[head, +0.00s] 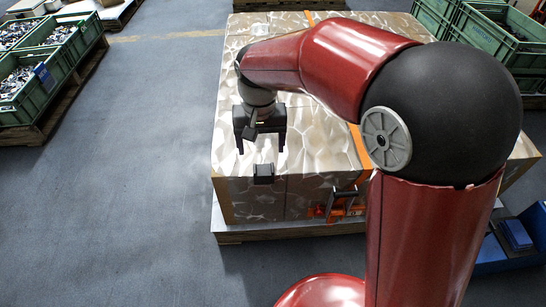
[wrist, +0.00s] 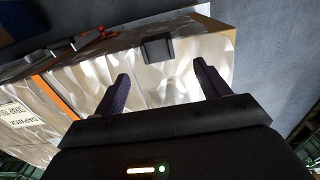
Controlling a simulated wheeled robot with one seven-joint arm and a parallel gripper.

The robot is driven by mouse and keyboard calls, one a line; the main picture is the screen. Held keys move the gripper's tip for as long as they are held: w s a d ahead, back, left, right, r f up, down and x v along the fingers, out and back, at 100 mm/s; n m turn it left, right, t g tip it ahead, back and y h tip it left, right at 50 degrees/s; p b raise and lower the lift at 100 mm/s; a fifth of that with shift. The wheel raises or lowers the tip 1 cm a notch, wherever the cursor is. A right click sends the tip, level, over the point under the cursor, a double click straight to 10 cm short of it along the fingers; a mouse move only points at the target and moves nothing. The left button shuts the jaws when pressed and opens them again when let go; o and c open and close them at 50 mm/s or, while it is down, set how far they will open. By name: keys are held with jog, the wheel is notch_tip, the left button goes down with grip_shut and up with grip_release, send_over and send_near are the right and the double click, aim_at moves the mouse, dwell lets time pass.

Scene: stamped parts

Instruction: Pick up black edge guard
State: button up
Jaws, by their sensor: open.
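The black edge guard (head: 263,174) sits on the near top edge of the large wrapped box (head: 310,195), left of the orange strap. In the wrist view the edge guard (wrist: 157,49) is a small dark block at the box's edge, beyond and between my fingertips. My gripper (head: 261,148) is open and empty above the box top, a little behind the edge guard in the head view. In the wrist view my gripper (wrist: 160,75) has both fingers spread wide, apart from the edge guard. Nothing hides the guard in either view.
An orange strap (head: 357,147) runs over the box, with an orange and black tool or buckle (head: 345,204) on its front face. The box stands on a pallet (head: 290,230). Green crates (head: 40,80) stand at the left. The floor left of the box is clear.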

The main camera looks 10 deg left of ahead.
aim_at(264, 171)
jog(key=f, duration=0.3)
jog(key=f+b, duration=0.1)
jog(key=f, duration=0.3)
jog(key=shift+s+d+f, duration=0.15)
jog(key=shift+d+f, duration=0.05)
jog(key=c, duration=1.1)
jog(key=shift+o, duration=0.2)
jog(key=shift+r, duration=0.1)
